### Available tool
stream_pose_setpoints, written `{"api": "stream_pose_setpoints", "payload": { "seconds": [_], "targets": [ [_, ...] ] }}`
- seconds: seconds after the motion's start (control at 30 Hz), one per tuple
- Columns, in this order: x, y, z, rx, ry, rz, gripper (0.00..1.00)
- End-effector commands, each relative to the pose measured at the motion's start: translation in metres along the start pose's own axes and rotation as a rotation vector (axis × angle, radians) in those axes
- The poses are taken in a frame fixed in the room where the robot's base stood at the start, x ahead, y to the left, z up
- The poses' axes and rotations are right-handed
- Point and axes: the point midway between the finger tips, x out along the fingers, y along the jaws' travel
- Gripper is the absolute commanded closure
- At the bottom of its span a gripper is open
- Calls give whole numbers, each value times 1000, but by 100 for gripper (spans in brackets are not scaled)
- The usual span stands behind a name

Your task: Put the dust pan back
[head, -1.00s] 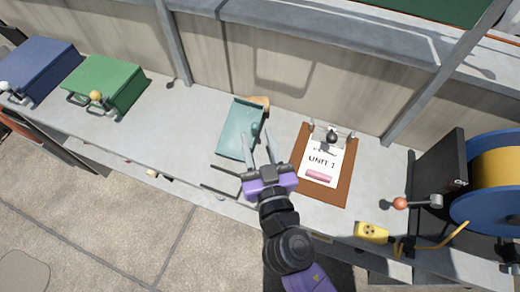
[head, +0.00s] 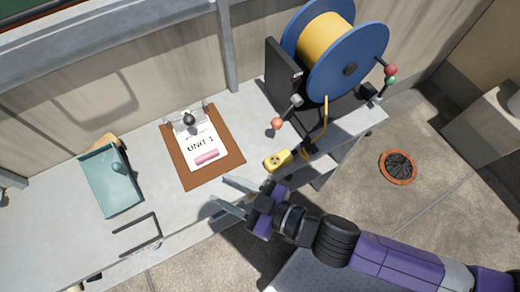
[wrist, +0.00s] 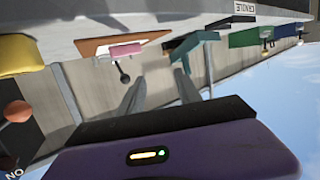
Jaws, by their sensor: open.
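The teal dust pan (head: 108,188) lies on the grey bench at the left of the head view, with a tan piece (head: 103,143) showing behind its far edge. In the wrist view, which looks upside down, the teal dust pan (wrist: 207,37) shows beyond my fingers. My gripper (head: 221,194) is open and empty, near the clipboard's lower right corner and well to the right of the pan. Its two fingers also show in the wrist view (wrist: 158,90). I cannot tell its height over the bench.
A brown clipboard (head: 222,142) with a paper reading "UNIT 1" and a pink block (head: 207,157) lies on the bench. A yellow socket (head: 278,160) and a blue cable reel (head: 365,45) stand to the right. A dark bracket handle (head: 140,235) is at the bench front.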

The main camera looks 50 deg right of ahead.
Motion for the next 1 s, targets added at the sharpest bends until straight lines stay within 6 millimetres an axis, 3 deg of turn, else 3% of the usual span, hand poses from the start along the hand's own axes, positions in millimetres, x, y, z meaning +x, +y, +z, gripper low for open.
{"api": "stream_pose_setpoints", "payload": {
  "seconds": [0.03,0.2,0.4,0.6,1.0],
  "targets": [
    [-26,9,6,9,-23,17,59],
    [-96,28,1,39,-50,77,59],
    [-156,42,-20,69,-60,174,59],
    [-179,49,-32,79,-61,228,59],
    [-180,50,-33,79,-61,231,59]
  ]
}}
